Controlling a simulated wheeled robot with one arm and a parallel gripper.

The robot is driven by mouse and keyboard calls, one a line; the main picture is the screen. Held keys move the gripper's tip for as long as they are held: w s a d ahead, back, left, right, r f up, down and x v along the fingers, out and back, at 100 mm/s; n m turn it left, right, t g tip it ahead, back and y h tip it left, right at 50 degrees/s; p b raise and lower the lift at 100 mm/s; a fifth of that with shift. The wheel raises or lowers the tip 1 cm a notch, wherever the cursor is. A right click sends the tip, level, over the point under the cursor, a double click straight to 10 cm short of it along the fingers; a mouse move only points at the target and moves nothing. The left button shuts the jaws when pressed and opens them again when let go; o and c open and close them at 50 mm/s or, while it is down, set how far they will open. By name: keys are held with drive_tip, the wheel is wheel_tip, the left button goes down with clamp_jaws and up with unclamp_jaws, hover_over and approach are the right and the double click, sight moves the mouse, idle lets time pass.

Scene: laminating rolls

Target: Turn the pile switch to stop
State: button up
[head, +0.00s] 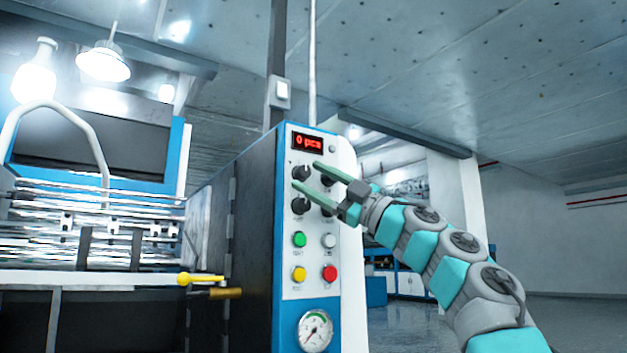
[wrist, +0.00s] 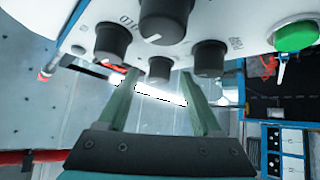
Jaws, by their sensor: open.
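The control panel (head: 315,255) carries several black rotary knobs under a red display. Their labels are too small or blurred to tell which is the pile switch. My gripper (head: 307,174) is open, its two green fingers reaching from the right to the upper left knob (head: 301,172). In the wrist view my gripper (wrist: 160,76) has its fingertips on either side of a small black knob (wrist: 159,68); contact cannot be told. A larger knob (wrist: 165,18) and two more knobs, one left (wrist: 113,42) and one right (wrist: 209,58), are close by. My fingers partly hide the right-hand knobs in the head view.
The red display (head: 307,142) reads 0 pcs. Below the knobs are a green button (head: 299,240), a white button (head: 329,241), a yellow button (head: 299,274), a red button (head: 329,273) and a gauge (head: 315,331). A yellow handle (head: 200,279) sticks out left. Floor at right is open.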

drive_tip(key=b+v, duration=0.2)
drive_tip(key=v, duration=0.5)
drive_tip(key=shift+d+b, duration=0.15)
drive_tip(key=shift+b, duration=0.25)
drive_tip(key=shift+s, duration=0.1)
